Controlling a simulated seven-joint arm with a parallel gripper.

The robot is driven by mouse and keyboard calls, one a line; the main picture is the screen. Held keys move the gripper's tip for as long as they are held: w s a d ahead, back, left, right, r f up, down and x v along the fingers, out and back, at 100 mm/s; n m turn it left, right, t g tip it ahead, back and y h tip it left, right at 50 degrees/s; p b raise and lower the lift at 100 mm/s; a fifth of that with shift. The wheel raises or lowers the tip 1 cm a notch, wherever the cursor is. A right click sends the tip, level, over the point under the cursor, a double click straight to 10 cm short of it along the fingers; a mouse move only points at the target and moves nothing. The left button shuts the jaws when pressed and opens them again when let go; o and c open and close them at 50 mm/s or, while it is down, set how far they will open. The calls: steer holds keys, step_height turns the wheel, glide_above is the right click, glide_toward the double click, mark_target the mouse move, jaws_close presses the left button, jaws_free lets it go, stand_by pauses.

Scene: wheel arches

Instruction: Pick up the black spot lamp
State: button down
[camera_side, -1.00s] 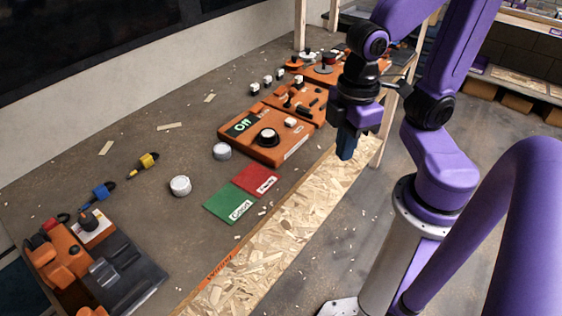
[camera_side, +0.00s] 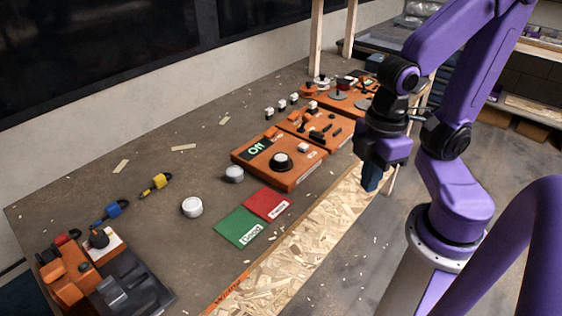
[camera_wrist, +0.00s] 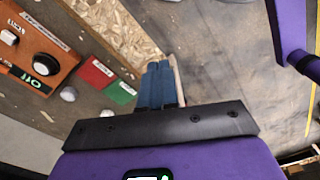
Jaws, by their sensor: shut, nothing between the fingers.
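I cannot tell for sure which thing is the black spot lamp. A black rounded piece (camera_side: 99,238) stands on a white plate at the lower left in the side view. Two short round pieces with pale tops, a nearer one (camera_side: 192,207) and a farther one (camera_side: 234,174), stand on the table. In the wrist view they show at the left, one (camera_wrist: 68,94) beside the orange box and one (camera_wrist: 107,115) below the cards. My gripper (camera_side: 371,182) is above the chipboard strip at the right, away from these pieces. Its blue fingers (camera_wrist: 160,68) are together and empty.
Green (camera_side: 238,228) and red (camera_side: 267,204) cards lie in front. A chipboard strip (camera_side: 290,250) runs along the edge. Yellow (camera_side: 160,181) and blue (camera_side: 115,208) tools lie left.

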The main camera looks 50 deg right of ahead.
stand_by(0.4)
steer(key=shift+c, duration=1.5)
jaws_free()
steer(key=w+a+f+n+h, duration=0.25)
steer(key=w+f+h, duration=0.2)
steer(key=w, duration=0.85)
steer(key=w+a+f+n+h, duration=0.2)
steer(key=w+a+f+h, duration=0.3)
steer(key=w, duration=0.8)
steer(key=h, duration=0.5)
glide_toward(280, 157)
steer(key=shift+n, duration=0.45)
steer(key=x, duration=0.8)
steer(key=shift+s+d+f, duration=0.1)
steer(key=shift+s+d, duration=0.05)
steer(key=shift+d, duration=0.15)
